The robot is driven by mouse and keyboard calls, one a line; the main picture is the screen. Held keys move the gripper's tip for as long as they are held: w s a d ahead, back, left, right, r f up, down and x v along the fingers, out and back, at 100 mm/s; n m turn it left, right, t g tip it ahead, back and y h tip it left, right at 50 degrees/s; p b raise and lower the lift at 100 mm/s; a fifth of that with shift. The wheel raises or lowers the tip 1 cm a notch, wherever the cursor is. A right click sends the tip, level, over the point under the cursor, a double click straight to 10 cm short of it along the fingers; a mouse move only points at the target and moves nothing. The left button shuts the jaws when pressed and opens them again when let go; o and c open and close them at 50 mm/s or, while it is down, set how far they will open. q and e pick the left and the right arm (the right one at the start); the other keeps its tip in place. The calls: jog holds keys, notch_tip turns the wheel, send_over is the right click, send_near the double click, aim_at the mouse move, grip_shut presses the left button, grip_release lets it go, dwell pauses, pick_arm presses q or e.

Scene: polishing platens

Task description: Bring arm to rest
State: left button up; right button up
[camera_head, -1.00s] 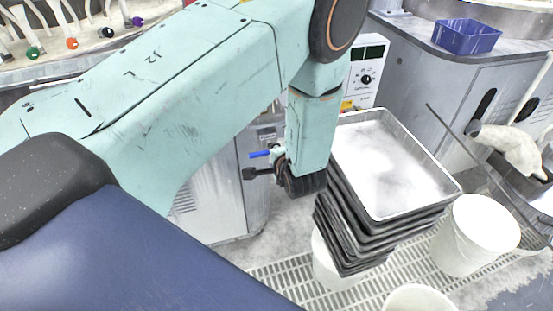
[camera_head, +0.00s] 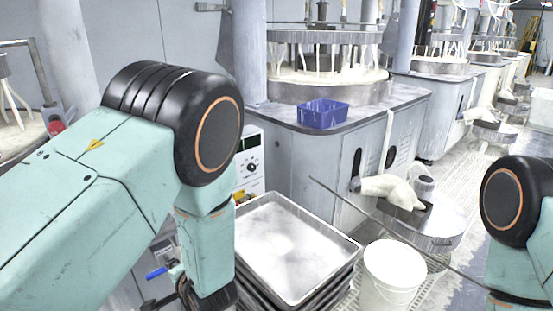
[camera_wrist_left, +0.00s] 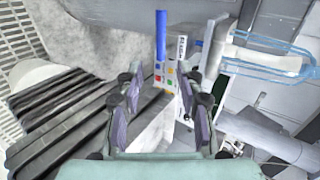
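My left arm comes in from the left in the head view, its forearm pointing down beside a stack of metal trays. My left gripper (camera_head: 188,292) is at the bottom edge there, mostly hidden by the arm. In the left wrist view, my left gripper (camera_wrist_left: 166,88) has its fingers apart. No held object can be made out between them. A blue rod (camera_wrist_left: 161,38) shows beyond the fingertips, and a blue piece (camera_head: 157,273) shows beside the gripper in the head view. My right arm's dark joint shows at the right edge; its gripper is out of view.
The tray stack (camera_head: 335,262) stands close to my left gripper. A white bucket (camera_head: 391,277) is right of it. A blue bin (camera_head: 323,114) sits on the grey polishing machine (camera_head: 403,125). A white control box (camera_head: 249,160) stands behind the trays. A thin rod (camera_head: 345,200) slants across the machine front.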

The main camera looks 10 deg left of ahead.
pick_arm(q)
jog(key=s+d+f+n+g+h+b, duration=0.2)
jog(key=s+f+h+b, duration=0.1)
jog(key=s+f, duration=0.4)
jog(key=s+d+f+n+g+h+b, duration=0.2)
jog(key=s+f, duration=0.5)
jog(key=s, duration=0.7)
jog(key=s+d+f+n+g+h+b, duration=0.2)
jog(key=s+f+n+g+h+b, duration=0.1)
jog(key=s+f, duration=0.4)
jog(key=s+n, duration=0.1)
jog(key=s, duration=0.2)
jog(key=shift+s+d+h+b, duration=0.3)
jog(key=shift+s+d+h, duration=0.05)
jog(key=shift+h, duration=0.05)
